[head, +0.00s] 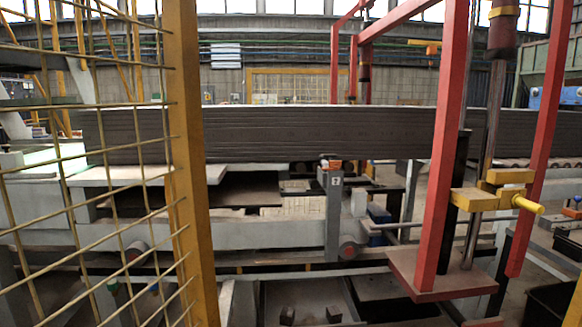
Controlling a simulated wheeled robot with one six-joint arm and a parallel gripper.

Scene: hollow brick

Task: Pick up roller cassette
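I cannot make out with certainty which thing is the roller cassette. Small orange and dark parts (335,165) sit on top of an upright grey post (333,215) in the middle of the machine, just under a long grey slab (270,133). They are too small to identify. A row of light rollers or ribs (515,162) shows at the right under the slab. My gripper is not in view.
A yellow mesh fence (75,200) with a thick yellow post (193,160) stands close at the left. A red frame (443,150) with a red base plate (442,278) and yellow clamp (495,198) stands at the right. Two small dark blocks (333,314) lie low in front.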

